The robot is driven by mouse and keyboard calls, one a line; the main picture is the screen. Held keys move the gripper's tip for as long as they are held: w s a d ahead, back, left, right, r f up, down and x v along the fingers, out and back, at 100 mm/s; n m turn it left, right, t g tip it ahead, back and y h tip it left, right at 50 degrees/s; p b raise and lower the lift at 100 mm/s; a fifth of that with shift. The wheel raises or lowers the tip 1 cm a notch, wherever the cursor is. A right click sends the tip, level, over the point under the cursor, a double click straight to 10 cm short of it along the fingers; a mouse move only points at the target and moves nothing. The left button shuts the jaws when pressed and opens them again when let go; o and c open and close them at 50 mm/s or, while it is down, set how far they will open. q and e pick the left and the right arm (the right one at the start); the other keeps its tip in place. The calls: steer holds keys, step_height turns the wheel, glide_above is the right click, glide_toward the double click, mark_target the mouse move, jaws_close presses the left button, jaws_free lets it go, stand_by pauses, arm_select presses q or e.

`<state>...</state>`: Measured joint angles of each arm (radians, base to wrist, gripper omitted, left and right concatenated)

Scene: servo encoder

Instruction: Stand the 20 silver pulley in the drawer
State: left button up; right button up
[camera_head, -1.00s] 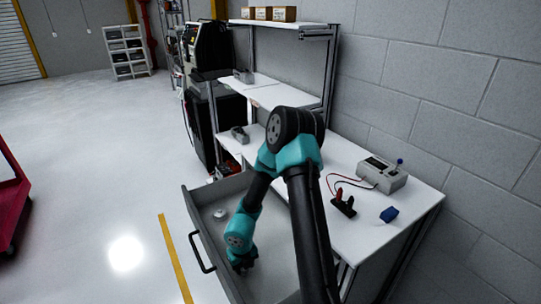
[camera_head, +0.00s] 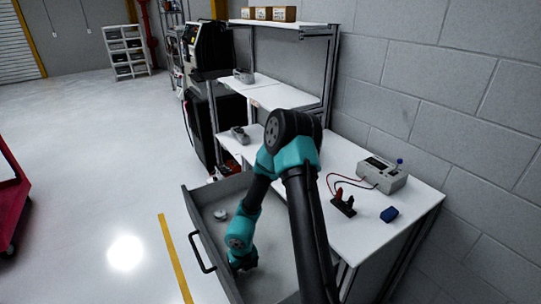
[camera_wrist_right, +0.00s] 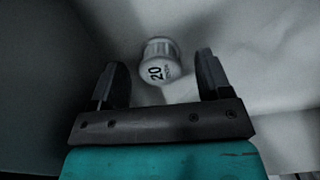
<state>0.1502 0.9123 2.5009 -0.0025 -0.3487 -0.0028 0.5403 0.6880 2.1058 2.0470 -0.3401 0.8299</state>
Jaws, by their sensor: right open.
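The silver pulley (camera_wrist_right: 158,66), marked 20 on its end face, lies ahead of my right gripper (camera_wrist_right: 162,62) in the right wrist view. It shows between the two spread fingers, apart from both. My left gripper is not in view.
Shelves (camera_head: 285,98) rise behind. The drawer walls surround the arm's lower end.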

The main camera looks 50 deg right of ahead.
step_height(320, 180, up, 18)
steer(key=shift+f, duration=0.25)
stand_by(0.7)
steer(key=shift+f, duration=0.1)
stand_by(0.7)
steer(key=shift+f, duration=6.6)
step_height(320, 180, up, 13)
step_height(320, 180, down, 17)
steer(key=shift+r, duration=0.9)
